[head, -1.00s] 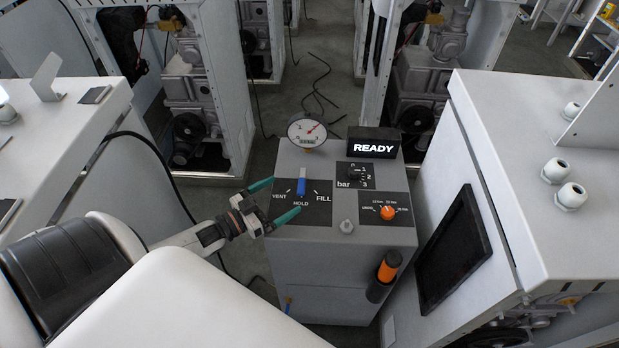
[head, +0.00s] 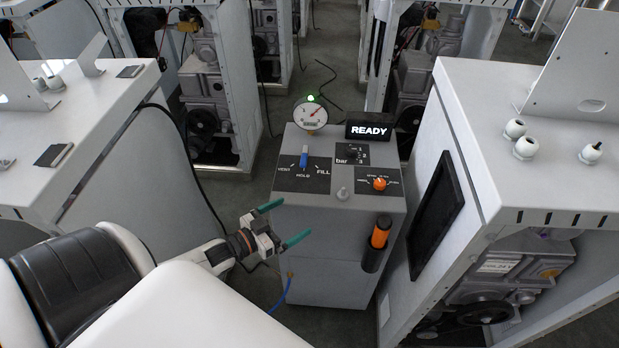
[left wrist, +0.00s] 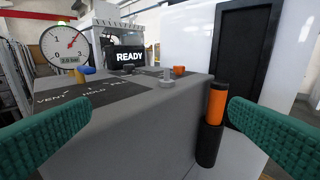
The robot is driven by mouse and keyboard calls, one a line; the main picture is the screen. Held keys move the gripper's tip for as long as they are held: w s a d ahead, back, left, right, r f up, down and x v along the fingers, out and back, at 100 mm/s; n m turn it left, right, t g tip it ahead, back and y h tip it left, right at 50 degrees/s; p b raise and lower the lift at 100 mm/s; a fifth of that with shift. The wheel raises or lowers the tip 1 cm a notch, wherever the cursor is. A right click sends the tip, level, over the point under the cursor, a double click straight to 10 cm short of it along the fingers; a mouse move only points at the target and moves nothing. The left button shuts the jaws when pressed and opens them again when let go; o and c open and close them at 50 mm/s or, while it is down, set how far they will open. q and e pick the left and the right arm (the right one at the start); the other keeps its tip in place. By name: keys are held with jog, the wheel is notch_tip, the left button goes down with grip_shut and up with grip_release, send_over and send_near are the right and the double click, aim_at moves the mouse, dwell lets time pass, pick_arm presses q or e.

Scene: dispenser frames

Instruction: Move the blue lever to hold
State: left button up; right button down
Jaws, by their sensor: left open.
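The blue lever (head: 304,155) stands on the black VENT/HOLD/FILL panel (head: 288,180) on top of the grey dispenser box. It stands in line with the HOLD label, between VENT and FILL. In the left wrist view the lever (left wrist: 88,70) is small, near the gauge's foot. My left gripper (head: 294,218) is open and empty, with teal fingers spread at the front of the box, nearer me than the lever and apart from it. Its fingers frame the left wrist view (left wrist: 160,115). My right gripper is not in view.
A round gauge (head: 309,115) with a green light above it and a READY display (head: 369,131) stand at the box's back. An orange knob (head: 379,184) and an orange-black cylinder (head: 378,240) are on the right. White cabinets (head: 540,180) flank the box closely.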

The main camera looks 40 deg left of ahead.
pick_arm(q)
jog(key=s+d+f+n+g+y, duration=0.1)
jog(key=s+d+f+g+y, duration=0.1)
jog(key=d, duration=0.7)
jog(key=s+g+y, duration=0.1)
jog(key=s+g, duration=0.1)
jog(key=g, duration=0.1)
jog(key=shift+d+g+y, duration=0.3)
jog(key=shift+g, duration=0.1)
jog(key=shift+s, duration=0.1)
